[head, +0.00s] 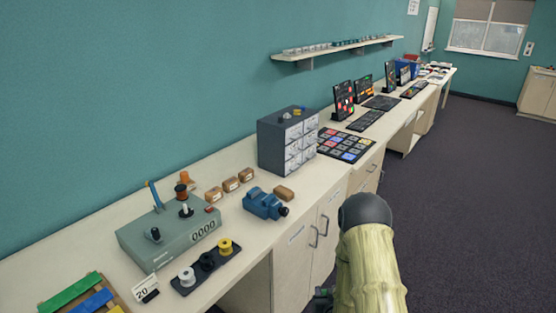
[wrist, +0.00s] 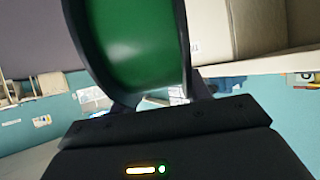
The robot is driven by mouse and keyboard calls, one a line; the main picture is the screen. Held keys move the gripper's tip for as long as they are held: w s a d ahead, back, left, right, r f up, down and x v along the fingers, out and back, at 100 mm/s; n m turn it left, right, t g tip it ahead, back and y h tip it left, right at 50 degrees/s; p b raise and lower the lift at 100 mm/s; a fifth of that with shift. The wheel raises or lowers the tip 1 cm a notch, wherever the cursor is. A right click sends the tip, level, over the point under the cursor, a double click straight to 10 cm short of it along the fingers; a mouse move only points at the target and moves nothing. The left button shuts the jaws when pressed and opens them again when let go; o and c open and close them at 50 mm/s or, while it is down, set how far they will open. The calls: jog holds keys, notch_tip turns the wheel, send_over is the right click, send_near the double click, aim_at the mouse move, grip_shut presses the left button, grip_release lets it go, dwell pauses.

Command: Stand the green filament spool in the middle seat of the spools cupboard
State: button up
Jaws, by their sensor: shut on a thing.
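The green filament spool (wrist: 145,45) fills the upper middle of the wrist view, with dark flanges on both sides of the green winding. My gripper (wrist: 160,102) is shut on it, with a finger at each side of its lower edge. In the head view my arm covers the lower middle, and the spool cannot be made out there. Cupboard doors (head: 311,245) with bar handles and small labels show below the counter, shut. The labels are too small to read, so I cannot tell which is the spools cupboard. No seat inside a cupboard can be seen.
The long counter (head: 225,170) carries a grey winding machine (head: 170,235), a black rack of small spools (head: 206,268), a blue vise (head: 265,204) and a drawer cabinet (head: 287,140). A wall shelf (head: 336,48) hangs above. The dark floor (head: 460,190) at right is clear.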

jog(key=shift+r, duration=0.6)
jog(key=shift+f, duration=0.1)
jog(key=shift+s+f, duration=0.1)
jog(key=s+f, duration=0.6)
jog(key=f, duration=0.6)
jog(key=shift+f, duration=0.25)
jog(key=shift+s, duration=0.15)
